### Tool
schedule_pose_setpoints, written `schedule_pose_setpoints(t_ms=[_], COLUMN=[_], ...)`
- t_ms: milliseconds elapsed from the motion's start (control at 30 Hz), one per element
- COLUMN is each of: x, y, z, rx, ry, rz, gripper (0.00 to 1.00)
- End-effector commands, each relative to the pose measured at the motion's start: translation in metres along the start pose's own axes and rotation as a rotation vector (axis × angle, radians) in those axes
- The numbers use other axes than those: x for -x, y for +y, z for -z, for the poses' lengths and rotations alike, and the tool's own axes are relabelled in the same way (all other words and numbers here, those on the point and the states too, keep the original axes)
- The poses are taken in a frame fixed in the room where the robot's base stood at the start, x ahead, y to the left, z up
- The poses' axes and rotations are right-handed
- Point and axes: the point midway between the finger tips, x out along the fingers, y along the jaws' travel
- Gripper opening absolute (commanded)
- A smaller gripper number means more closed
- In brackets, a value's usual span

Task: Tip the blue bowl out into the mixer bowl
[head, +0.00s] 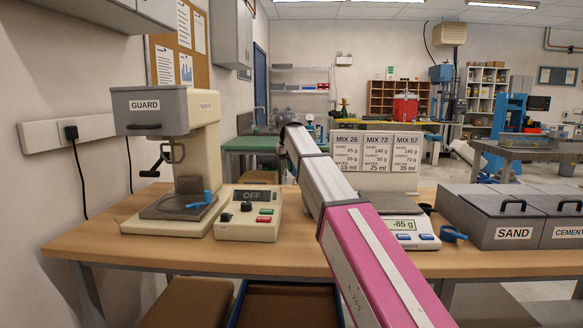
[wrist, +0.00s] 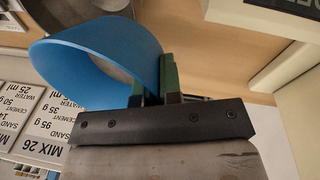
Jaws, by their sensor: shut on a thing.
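The blue bowl (wrist: 100,50) is in the wrist view, its wall pinched at one side between the green pads of my gripper (wrist: 153,80). The bowl's opening shows a tan patch; I cannot tell whether that is contents or the bench. In the head view my arm hides the gripper and the bowl. Below is a grey platform (head: 172,207) with a blue lever (head: 200,200). I cannot make out a separate mixer bowl there.
A control box (head: 248,218) reading OFF stands right of the mixer. A recipe board (head: 376,155) stands behind my arm. The scale (head: 411,232) reads -85 g, with a small blue item (head: 452,234) beside it. SAND (head: 510,220) and CEMENT (head: 566,228) bins fill the right.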

Motion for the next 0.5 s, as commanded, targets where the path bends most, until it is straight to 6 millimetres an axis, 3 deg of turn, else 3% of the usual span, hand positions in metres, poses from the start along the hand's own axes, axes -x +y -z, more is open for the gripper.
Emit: schedule_pose_setpoints(t_ms=[300,500], x=[0.003,0.011], y=[0.003,0.006], z=[-0.002,-0.003], rx=[-0.04,-0.053], ry=[0.146,0.196], rz=[0.276,0.37], gripper=[0.0,0.0])
